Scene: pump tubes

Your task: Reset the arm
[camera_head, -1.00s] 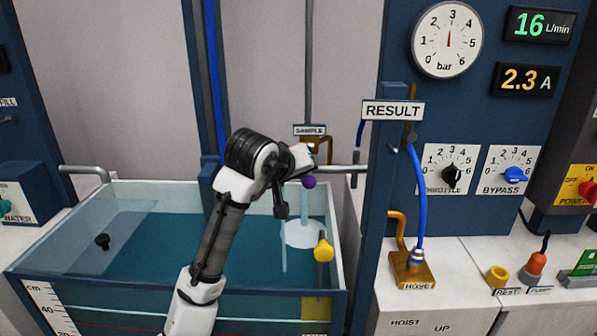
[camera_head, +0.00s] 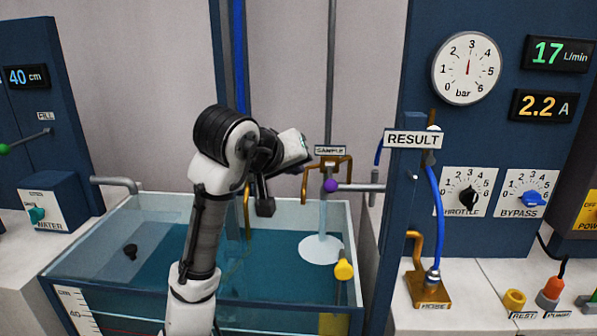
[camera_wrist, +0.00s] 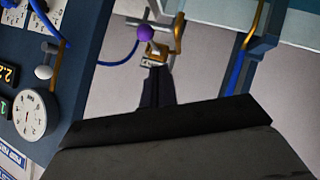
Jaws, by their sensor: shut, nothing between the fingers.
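My arm (camera_head: 205,235) rises from the bottom of the head view and bends at a black joint, with its wrist end (camera_head: 290,148) above the water tank (camera_head: 65,262). In the wrist view my gripper (camera_wrist: 157,72) shows as dark, shut fingers with nothing held. They line up with the purple knob (camera_wrist: 145,33) in that picture, but I cannot tell the gap. In the head view the purple knob (camera_head: 331,186) is right of and below the wrist end, apart from it. The fingertips cannot be made out clearly there.
The SAMPLE bracket (camera_head: 328,165) and pipe stand right of my wrist, with water falling into the tank. A yellow knob (camera_head: 344,270) is at the tank's right. Open wall lies left of my arm.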

